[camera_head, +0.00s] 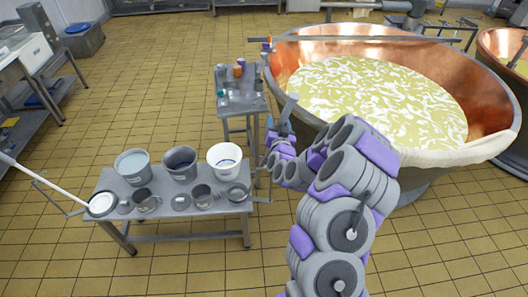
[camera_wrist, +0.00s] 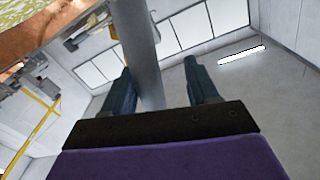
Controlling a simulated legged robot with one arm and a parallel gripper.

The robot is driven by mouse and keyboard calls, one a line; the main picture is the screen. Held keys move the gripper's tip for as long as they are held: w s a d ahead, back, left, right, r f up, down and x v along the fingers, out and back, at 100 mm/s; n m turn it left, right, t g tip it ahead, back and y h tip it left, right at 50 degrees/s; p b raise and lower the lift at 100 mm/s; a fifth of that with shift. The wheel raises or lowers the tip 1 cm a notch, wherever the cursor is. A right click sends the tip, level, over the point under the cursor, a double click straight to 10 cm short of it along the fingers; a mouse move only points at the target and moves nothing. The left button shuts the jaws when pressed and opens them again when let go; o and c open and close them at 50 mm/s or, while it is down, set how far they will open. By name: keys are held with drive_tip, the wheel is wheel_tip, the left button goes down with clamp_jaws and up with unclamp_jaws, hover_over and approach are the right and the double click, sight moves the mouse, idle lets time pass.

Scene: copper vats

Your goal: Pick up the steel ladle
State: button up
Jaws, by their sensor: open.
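My gripper (camera_head: 281,130) is raised between the small stand and the copper vat, its fingers pointing away from me. In the wrist view my gripper (camera_wrist: 158,66) is open, with its two dark fingers apart. A grey metal shaft (camera_wrist: 141,42) shows between them, closer to the left finger; its lower end is hidden behind the palm edge. A grey upright piece (camera_head: 291,108) also rises at the gripper in the head view. I cannot tell for sure that this is the steel ladle's handle, nor whether a finger touches it. No ladle bowl is clearly visible.
The copper vat (camera_head: 400,48) of yellowish liquid stands right of my gripper. A small stand (camera_head: 243,106) holds small items. A low bench (camera_head: 163,209) at left carries buckets and cups; a long white-handled tool (camera_head: 50,182) rests on its left end. The tiled floor is open at left-back.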

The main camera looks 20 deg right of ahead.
drive_tip(key=shift+w+d, duration=0.25)
drive_tip(key=shift+w, duration=0.25)
drive_tip(key=shift+w+d+f, duration=0.1)
drive_tip(key=shift+w+d, duration=0.25)
drive_tip(key=shift+d, duration=0.85)
drive_tip(key=shift+a, duration=0.9)
drive_tip(key=c, duration=0.8)
drive_tip(key=shift+d, duration=0.25)
drive_tip(key=shift+c, duration=1.3)
drive_tip(key=shift+d, duration=0.3)
clamp_jaws()
